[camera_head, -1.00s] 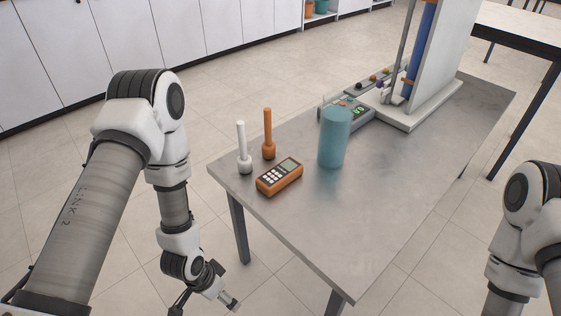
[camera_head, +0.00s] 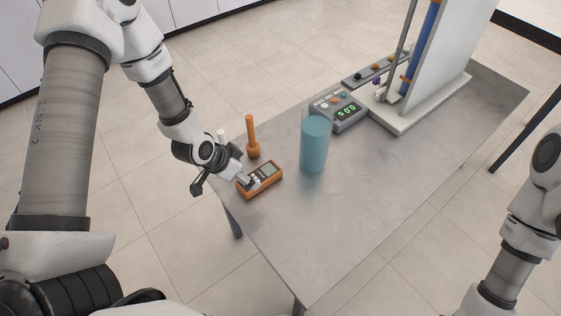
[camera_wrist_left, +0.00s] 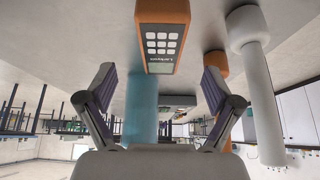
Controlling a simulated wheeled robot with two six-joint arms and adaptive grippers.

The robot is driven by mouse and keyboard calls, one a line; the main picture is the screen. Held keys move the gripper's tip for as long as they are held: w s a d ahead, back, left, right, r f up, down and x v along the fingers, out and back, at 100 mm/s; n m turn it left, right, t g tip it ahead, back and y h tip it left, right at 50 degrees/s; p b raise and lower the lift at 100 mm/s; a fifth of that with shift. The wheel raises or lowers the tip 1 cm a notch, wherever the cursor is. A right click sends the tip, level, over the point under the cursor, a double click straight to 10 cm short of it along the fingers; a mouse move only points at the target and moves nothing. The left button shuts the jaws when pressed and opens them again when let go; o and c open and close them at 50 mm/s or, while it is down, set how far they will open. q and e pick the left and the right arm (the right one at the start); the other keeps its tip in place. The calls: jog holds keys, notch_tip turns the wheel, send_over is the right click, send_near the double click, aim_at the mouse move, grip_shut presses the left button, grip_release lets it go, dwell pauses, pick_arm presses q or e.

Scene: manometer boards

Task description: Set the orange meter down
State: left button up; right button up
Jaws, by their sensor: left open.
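The orange meter (camera_head: 268,172) lies flat on the grey table near its left corner, keypad and screen facing up. In the left wrist view, which is upside down, the meter (camera_wrist_left: 163,14) sits at the top centre, in line with the gap between my fingers. My left gripper (camera_head: 246,181) is open at the meter's near left end and covers part of its keypad in the head view. In the wrist view both fingers (camera_wrist_left: 158,88) are spread wide, with nothing clamped between them. My right arm shows at the right edge, but its gripper is out of frame.
An orange peg-like tool (camera_head: 252,138) and a white one (camera_head: 222,137), partly hidden by my left arm, stand beside the meter. A blue cylinder (camera_head: 314,146) stands to its right. A grey digital device (camera_head: 338,110) and the manometer board (camera_head: 447,60) are farther back. The table's front is clear.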

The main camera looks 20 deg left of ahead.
aim_at(259, 175)
pick_arm(q)
jog(key=shift+w+d+f, duration=0.1)
jog(key=shift+w, duration=0.2)
jog(key=shift+f, duration=0.35)
jog(key=x, duration=0.3)
jog(key=b+x, duration=0.1)
jog(key=x, duration=0.2)
jog(key=shift+w+d+b, duration=0.2)
jog(key=shift+w+b, duration=0.1)
jog(key=shift+w, duration=0.2)
jog(key=shift+c, duration=0.2)
jog(key=c, duration=1.5)
jog(key=shift+r, duration=0.1)
jog(key=shift+r, duration=0.1)
